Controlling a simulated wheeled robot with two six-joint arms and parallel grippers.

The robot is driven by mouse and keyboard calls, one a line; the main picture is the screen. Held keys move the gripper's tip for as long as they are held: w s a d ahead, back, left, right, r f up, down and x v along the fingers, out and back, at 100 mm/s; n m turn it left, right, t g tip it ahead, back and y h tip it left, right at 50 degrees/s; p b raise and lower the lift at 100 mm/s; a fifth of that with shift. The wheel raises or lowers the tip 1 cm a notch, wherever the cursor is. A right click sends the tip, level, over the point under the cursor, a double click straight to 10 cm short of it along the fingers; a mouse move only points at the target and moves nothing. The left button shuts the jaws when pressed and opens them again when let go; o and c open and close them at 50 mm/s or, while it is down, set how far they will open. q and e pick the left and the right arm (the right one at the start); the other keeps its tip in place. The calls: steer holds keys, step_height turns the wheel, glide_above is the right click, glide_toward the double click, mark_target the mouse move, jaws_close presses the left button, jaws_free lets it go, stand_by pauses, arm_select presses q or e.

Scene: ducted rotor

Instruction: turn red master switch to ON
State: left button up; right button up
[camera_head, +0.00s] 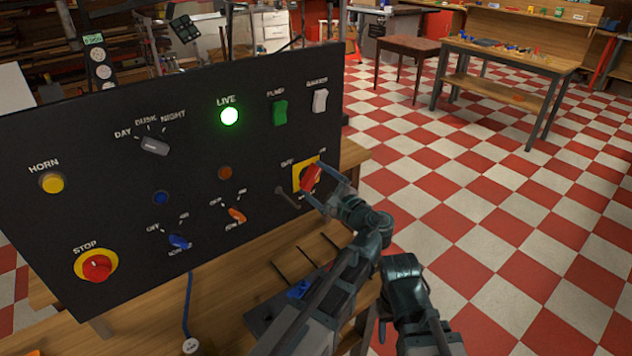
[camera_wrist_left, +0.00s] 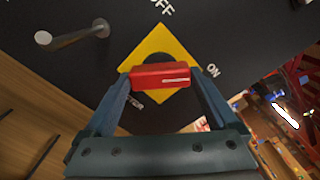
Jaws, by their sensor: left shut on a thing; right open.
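The red master switch (camera_head: 311,178) is a red handle on a yellow square plate, at the lower right of the black panel (camera_head: 190,195). In the left wrist view, the red handle (camera_wrist_left: 160,76) lies level between my left gripper's fingers (camera_wrist_left: 160,92), and its white line points right, roughly toward the ON label (camera_wrist_left: 212,70). The OFF label (camera_wrist_left: 161,7) is above the plate. My left gripper (camera_head: 322,185) is shut on the handle in the head view. My right gripper (camera_head: 402,285) is low and to the right, away from the panel and partly hard to make out.
The LIVE lamp (camera_head: 229,116) glows green. A grey lever (camera_head: 287,197) sticks out just left of the switch. An orange knob (camera_head: 236,215), a blue knob (camera_head: 179,241) and a red STOP button (camera_head: 97,268) are further left. The wooden bench lies below.

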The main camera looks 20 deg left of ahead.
arm_select(q)
steer(key=shift+m, duration=0.7)
steer(key=o, duration=1)
steer(key=shift+a, duration=0.1)
